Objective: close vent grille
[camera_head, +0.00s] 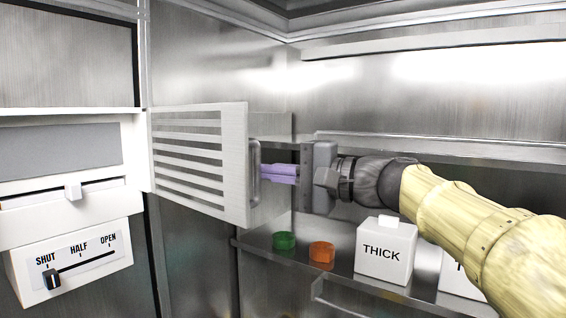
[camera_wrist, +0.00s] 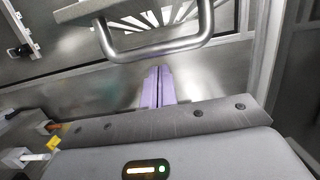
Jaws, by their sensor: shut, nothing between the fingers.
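The vent grille (camera_head: 190,155) is a white slatted panel at centre left in the head view. Its right edge stands nearer to me than its left, so it appears swung out at an angle. A grey bar handle (camera_head: 254,172) is on its right edge; the handle also spans the top of the wrist view (camera_wrist: 165,47). My gripper (camera_head: 266,173) has purple fingers, shut and empty, with the tips close beside the handle. In the wrist view the fingertips (camera_wrist: 158,72) lie just below the handle bar; I cannot tell whether they touch it.
A SHUT/HALF/OPEN slider panel (camera_head: 75,268) is at lower left, its black knob at SHUT. Metal walls close in behind.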

